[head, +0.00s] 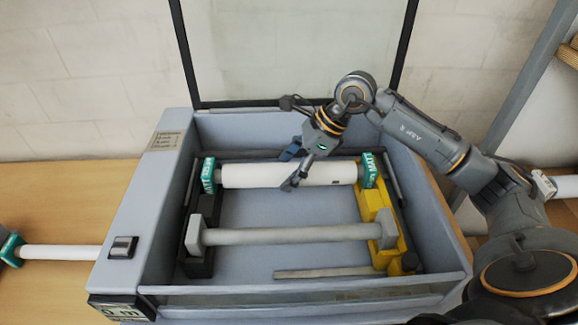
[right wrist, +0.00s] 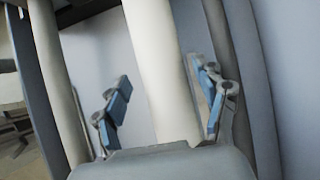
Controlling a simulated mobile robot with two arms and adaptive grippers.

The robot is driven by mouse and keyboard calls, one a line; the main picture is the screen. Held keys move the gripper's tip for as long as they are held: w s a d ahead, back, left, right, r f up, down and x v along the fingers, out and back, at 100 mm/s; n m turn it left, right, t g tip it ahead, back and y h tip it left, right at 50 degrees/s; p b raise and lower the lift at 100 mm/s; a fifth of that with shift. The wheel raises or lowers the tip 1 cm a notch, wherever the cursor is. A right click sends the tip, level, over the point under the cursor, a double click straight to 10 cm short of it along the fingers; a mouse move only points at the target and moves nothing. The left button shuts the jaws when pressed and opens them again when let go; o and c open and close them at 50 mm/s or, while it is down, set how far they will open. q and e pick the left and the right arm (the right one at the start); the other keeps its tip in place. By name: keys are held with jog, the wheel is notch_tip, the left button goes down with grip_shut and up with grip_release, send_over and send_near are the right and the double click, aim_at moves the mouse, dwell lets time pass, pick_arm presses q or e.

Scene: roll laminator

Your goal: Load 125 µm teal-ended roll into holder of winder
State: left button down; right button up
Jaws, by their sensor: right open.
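A white roll with teal ends (head: 250,176) lies across the back of the winder (head: 143,205), its left end over the black holder side (head: 199,240) and its right end over the yellow holder side (head: 386,258). Its end print is too small to read fully. My right gripper (head: 288,170) is at the middle of this roll. In the right wrist view, its open blue-padded fingers (right wrist: 165,95) stand on either side of the white roll (right wrist: 163,70), with gaps visible. My left gripper is not in view.
A grey bar (head: 285,235) spans the front of the holder. Another teal-ended white roll (head: 60,252) lies on the wooden table at left, and a roll end (head: 562,187) shows at far right. The raised clear lid (head: 295,50) stands behind; the winder's walls surround the holder.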

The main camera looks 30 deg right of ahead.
jog(key=shift+b+v, duration=0.8)
jog(key=shift+v, duration=0.2)
jog(key=b+v, duration=0.2)
jog(key=v, duration=0.6)
jog(key=shift+s+d+r, duration=0.1)
jog(key=shift+d+r, duration=0.05)
jog(key=shift+r, duration=0.2)
jog(key=shift+v, duration=0.8)
